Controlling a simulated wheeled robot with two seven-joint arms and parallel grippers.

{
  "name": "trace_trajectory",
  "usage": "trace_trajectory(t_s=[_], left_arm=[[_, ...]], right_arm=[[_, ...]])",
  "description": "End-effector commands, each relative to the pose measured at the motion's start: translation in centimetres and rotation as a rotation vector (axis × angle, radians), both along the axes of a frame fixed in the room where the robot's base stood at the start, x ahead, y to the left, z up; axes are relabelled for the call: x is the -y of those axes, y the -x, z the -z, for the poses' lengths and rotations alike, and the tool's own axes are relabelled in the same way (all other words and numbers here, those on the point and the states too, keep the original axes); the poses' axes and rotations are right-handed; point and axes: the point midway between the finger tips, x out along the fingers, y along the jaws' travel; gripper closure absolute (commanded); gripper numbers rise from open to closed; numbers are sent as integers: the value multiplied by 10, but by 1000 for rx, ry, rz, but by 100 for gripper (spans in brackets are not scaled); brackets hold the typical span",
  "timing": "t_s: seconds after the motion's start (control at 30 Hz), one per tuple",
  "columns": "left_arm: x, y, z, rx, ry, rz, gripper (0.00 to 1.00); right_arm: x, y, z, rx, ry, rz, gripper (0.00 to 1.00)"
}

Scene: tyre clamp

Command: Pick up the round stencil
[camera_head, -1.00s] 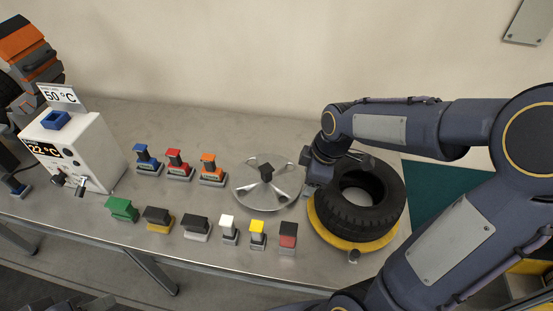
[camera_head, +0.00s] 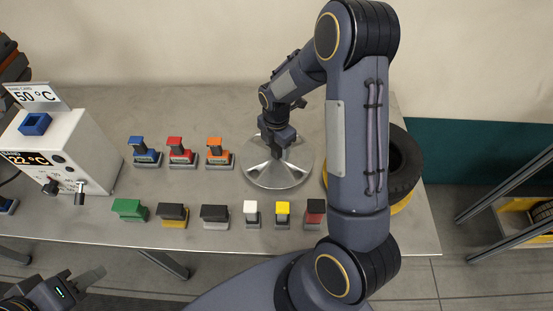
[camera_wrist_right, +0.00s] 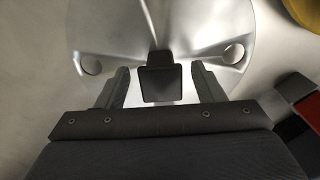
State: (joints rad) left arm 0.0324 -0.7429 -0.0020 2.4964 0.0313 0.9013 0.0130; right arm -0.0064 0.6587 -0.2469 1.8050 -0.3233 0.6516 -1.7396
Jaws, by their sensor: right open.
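The round stencil (camera_head: 262,176) is a silver metal disc with raised spokes, round holes and a dark block-shaped handle. It lies flat on the table, left of the tyre. It also fills the top of the right wrist view (camera_wrist_right: 205,28). My right gripper (camera_head: 276,152) is over its centre, pointing down. In the right wrist view the two fingers (camera_wrist_right: 162,88) stand open on either side of the black handle (camera_wrist_right: 161,82), with gaps on both sides. My left gripper (camera_head: 72,290) is at the lower left of the head view, away from the stencil; its jaw is unclear.
The tyre (camera_head: 402,165) on its yellow ring stands right of the stencil, partly behind my right arm. Coloured stamps stand in two rows, including an orange one (camera_head: 216,152) close to the stencil's left. A white heater box (camera_head: 75,150) stands at the table's left.

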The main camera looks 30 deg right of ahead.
Motion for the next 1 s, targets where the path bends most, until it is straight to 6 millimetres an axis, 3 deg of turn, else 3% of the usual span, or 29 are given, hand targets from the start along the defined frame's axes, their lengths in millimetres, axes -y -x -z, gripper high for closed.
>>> trace_trajectory(t_s=[0.03, 0.1, 0.33, 0.77, 1.0], left_arm=[[0, 0, 11, 0, 0, 0, 64], [0, 0, 14, 0, 0, 0, 64], [0, 0, 11, 0, 0, 0, 64], [0, 0, 11, 0, 0, 0, 64], [0, 0, 12, 0, 0, 0, 64]], right_arm=[[0, 1, 14, -2, 0, 0, 38], [0, 0, 19, -1, 0, 0, 38], [0, 0, 17, 0, 0, 1, 38], [0, 1, 17, 0, -1, 2, 94], [0, 0, 16, 1, 0, 2, 96]])
